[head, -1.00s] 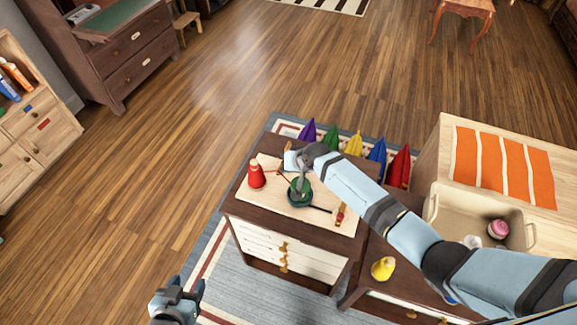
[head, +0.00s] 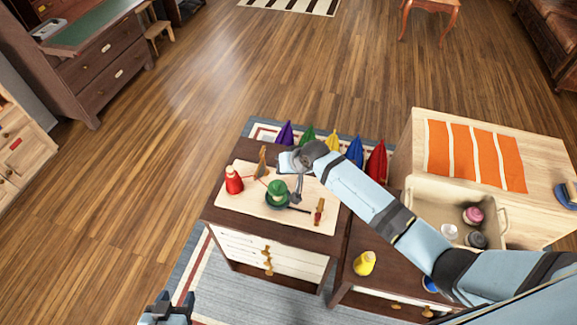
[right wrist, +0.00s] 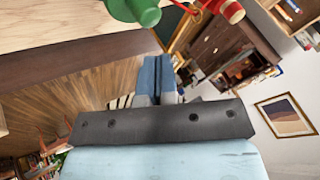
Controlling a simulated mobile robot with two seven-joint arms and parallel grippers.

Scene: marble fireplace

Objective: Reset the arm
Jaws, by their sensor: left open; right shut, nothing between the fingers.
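My right arm reaches in from the right in the head view. Its gripper (head: 297,195) is over the wooden board (head: 250,205) on the dark cabinet, just right of a green bottle-like object (head: 277,187). The fingers look shut and empty, and they show together in the right wrist view (right wrist: 155,78). The green object (right wrist: 140,8) appears there apart from them. My left gripper (head: 168,308) is open and empty at the bottom edge of the head view, left of the cabinet; its lower part is cut off.
A yellow bottle (head: 364,263) stands on the lower cabinet. A beige bin (head: 425,215) with small jars is at right. The floor at left is clear.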

